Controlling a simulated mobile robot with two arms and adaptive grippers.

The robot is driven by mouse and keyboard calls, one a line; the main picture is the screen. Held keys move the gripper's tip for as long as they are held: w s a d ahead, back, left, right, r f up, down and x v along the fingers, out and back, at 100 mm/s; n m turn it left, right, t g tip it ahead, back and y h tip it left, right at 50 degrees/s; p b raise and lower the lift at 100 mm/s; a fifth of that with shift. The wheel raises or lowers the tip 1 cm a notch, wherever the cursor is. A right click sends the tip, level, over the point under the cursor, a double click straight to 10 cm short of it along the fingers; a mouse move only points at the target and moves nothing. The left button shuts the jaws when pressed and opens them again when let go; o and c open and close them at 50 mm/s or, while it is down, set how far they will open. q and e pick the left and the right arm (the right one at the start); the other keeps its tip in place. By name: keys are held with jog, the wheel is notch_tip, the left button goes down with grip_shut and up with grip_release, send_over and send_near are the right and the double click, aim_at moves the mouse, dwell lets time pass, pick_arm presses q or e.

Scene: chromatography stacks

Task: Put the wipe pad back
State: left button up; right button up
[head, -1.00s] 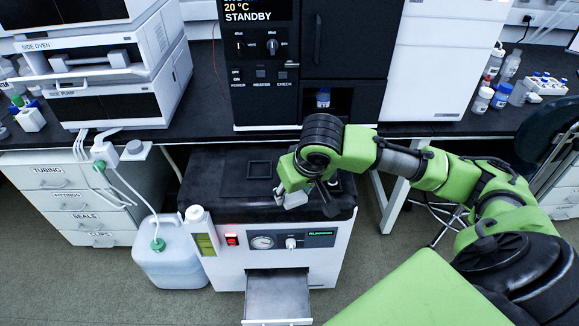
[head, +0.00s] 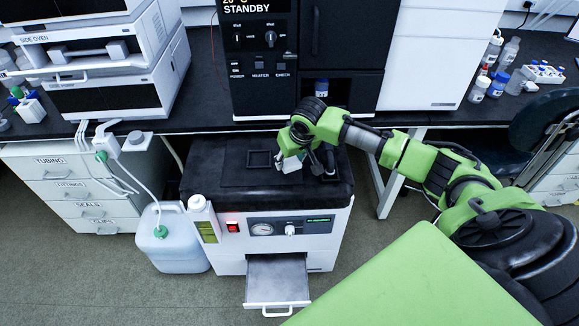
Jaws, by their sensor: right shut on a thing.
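My right gripper (head: 300,166) is over the black top (head: 215,182) of the white bench unit. It is shut on a small pale piece, which looks like the wipe pad (head: 290,163). My own wrist covers part of it from above. A square framed recess (head: 259,160) lies just left of the pad. Another dark fitting (head: 329,166) shows right of the gripper, partly hidden by it. I cannot tell whether the pad touches the top. My left gripper is not in view.
An open drawer (head: 277,283) sticks out from the unit's front. The left part of the top is clear.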

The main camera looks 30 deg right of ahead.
aim_at(290, 174)
jog(key=shift+w+d+f, duration=0.2)
jog(key=shift+w+f, duration=0.4)
jog(key=shift+f, duration=1.7)
jog(key=shift+f, duration=0.1)
jog(key=o, duration=0.9)
jog(key=shift+o, duration=0.2)
jog(key=v, duration=1.2)
